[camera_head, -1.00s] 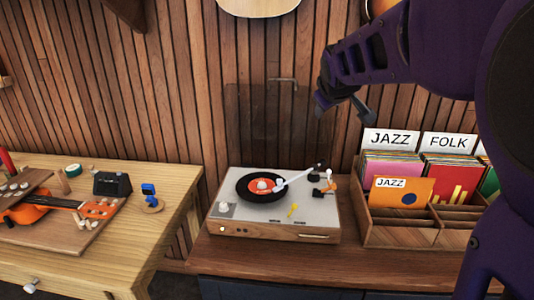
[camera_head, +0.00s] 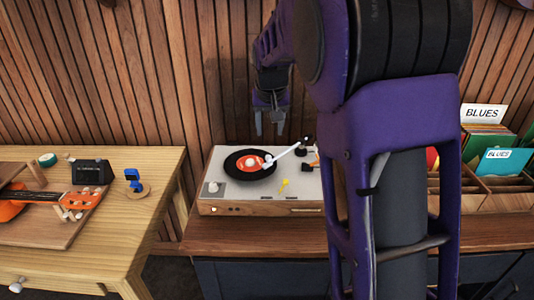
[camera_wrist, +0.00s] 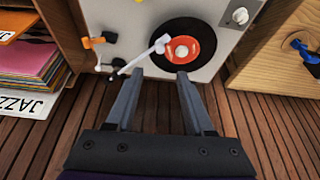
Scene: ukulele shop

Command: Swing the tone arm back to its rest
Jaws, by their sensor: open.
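The turntable (camera_head: 228,194) stands on the dark wooden counter, its plinth light grey with a wooden front. A black record with an orange label (camera_head: 250,165) lies on its platter. The white tone arm (camera_head: 284,157) reaches from its black pivot at the right in over the record, its head near the label. The tone arm also shows in the wrist view (camera_wrist: 140,59), crossing the record's edge. My gripper (camera_head: 270,124) is open and empty, pointing down above and behind the turntable. In the wrist view my fingers (camera_wrist: 156,80) are apart and not touching the tone arm.
An orange part (camera_wrist: 96,42) stands beside the pivot. Record crates (camera_head: 485,190) stand to the right, partly hidden by my arm. A workbench (camera_head: 130,210) at the left holds a ukulele (camera_head: 30,208) and a blue clip-on device (camera_head: 132,177). The slatted wall (camera_head: 160,80) is close behind.

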